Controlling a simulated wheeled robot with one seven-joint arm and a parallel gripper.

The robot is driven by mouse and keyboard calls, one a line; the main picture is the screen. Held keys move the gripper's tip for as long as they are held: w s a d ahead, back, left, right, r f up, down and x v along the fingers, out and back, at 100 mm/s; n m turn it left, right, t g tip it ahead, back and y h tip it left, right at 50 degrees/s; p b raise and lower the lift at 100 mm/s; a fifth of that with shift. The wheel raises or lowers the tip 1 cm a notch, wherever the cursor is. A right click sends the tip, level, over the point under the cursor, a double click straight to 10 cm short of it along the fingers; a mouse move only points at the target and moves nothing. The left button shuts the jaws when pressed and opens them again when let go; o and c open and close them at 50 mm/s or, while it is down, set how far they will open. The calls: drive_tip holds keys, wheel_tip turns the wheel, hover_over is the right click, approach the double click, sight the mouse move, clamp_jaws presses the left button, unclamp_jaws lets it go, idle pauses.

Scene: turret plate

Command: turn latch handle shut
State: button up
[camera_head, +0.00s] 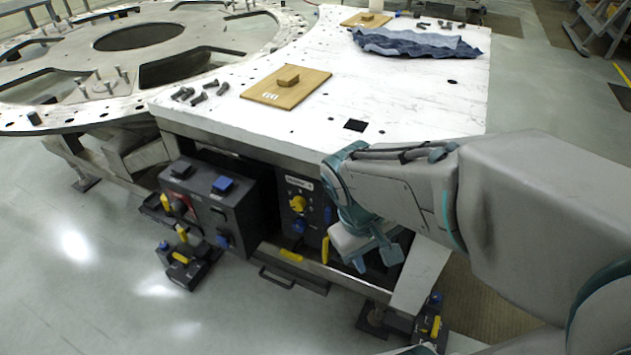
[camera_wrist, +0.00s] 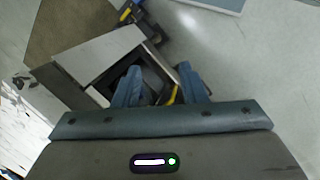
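An upright yellow handle (camera_head: 325,249) shows on the dark panel under the white table, just left of my gripper (camera_head: 374,260) in the head view. I cannot tell for certain that it is the latch handle. In the wrist view a thin yellow piece (camera_wrist: 172,94) lies near the inner side of the right finger. The two blue fingers of my gripper (camera_wrist: 158,76) stand well apart, with nothing held between them. A dark opening in the frame shows between and beyond the fingers. My arm and gripper hide the panel's right part in the head view.
The dark panel also carries a yellow knob (camera_head: 298,203) and a blue knob (camera_head: 299,227). A grey control box (camera_head: 215,208) stands to its left. The white table (camera_head: 420,105) overhangs the panel. A metal rail (camera_head: 325,268) runs below it.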

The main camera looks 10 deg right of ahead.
drive_tip(key=w+d+f+n+g+h+b, duration=0.2)
drive_tip(key=d+f+n+h+b, duration=0.1)
drive_tip(key=f+n+h, duration=0.3)
drive_tip(key=n+t+h+b, duration=0.2)
drive_tip(key=n+t+b, duration=0.4)
drive_tip(key=n+t, duration=1.25)
approach(327, 214)
drive_tip(key=shift+n+g, duration=0.65)
drive_tip(key=shift+g, duration=0.3)
drive_tip(key=x, duration=0.2)
drive_tip(key=r+x, duration=0.1)
drive_tip(key=x, duration=0.5)
drive_tip(key=shift+w+r, duration=0.25)
drive_tip(key=shift+w, duration=0.05)
clamp_jaws()
